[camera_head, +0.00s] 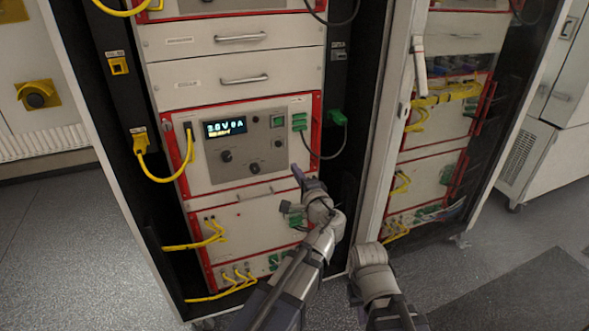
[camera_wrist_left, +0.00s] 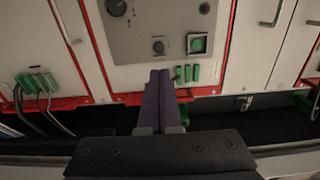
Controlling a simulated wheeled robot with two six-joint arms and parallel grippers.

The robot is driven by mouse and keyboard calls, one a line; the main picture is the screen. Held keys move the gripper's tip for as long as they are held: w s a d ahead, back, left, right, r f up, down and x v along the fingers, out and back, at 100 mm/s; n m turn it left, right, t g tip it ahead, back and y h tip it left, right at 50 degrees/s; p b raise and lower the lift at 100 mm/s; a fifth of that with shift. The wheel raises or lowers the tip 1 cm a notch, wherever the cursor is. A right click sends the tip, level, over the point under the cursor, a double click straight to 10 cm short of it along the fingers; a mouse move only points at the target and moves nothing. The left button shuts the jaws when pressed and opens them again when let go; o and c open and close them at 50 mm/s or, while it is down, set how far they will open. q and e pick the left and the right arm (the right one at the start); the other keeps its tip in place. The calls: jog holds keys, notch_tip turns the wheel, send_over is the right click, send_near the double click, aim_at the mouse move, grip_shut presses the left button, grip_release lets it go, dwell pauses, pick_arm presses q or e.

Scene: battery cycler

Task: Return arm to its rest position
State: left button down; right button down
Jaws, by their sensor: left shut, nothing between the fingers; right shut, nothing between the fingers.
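My left arm reaches up from the bottom of the head view to the front of the cycler rack. My left gripper (camera_head: 299,174) is shut and empty, in front of the lower right part of the panel with the lit display. In the left wrist view its two purple fingers (camera_wrist_left: 159,78) lie side by side, with their tips near the lower edge of the grey control plate. My right arm (camera_head: 374,275) stands at the bottom centre of the head view, beside the rack's upright. Its fingers do not show.
The cycler unit (camera_head: 255,172) has a display (camera_head: 225,127), knobs and a green button (camera_wrist_left: 197,44). Green connectors (camera_wrist_left: 187,74) are close to the left fingers. Yellow cables (camera_head: 165,178) loop at the rack's left. An open door or frame edge (camera_head: 386,130) stands right of the left arm.

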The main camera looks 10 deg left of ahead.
dwell(0.4)
pick_arm(q)
jog(key=s+f+n+g+h+p, duration=0.1)
jog(key=s+n+g+h+p, duration=0.1)
jog(key=s+n+g+p, duration=0.75)
jog(key=s+d+m+g+h+p, duration=0.1)
jog(key=s+d+g+h+p, duration=0.1)
jog(key=s+d+p, duration=0.3)
jog(key=s+d+m+g+h+p, duration=0.1)
jog(key=s+d+g+h+p, duration=0.2)
jog(key=s+d+p, duration=0.3)
jog(key=s+h+p, duration=0.1)
jog(key=s, duration=0.4)
jog(key=shift+s+d+r+g+h, duration=0.2)
jog(key=shift+s+r+g+h, duration=0.1)
jog(key=shift+r+g+h, duration=0.1)
dwell(0.6)
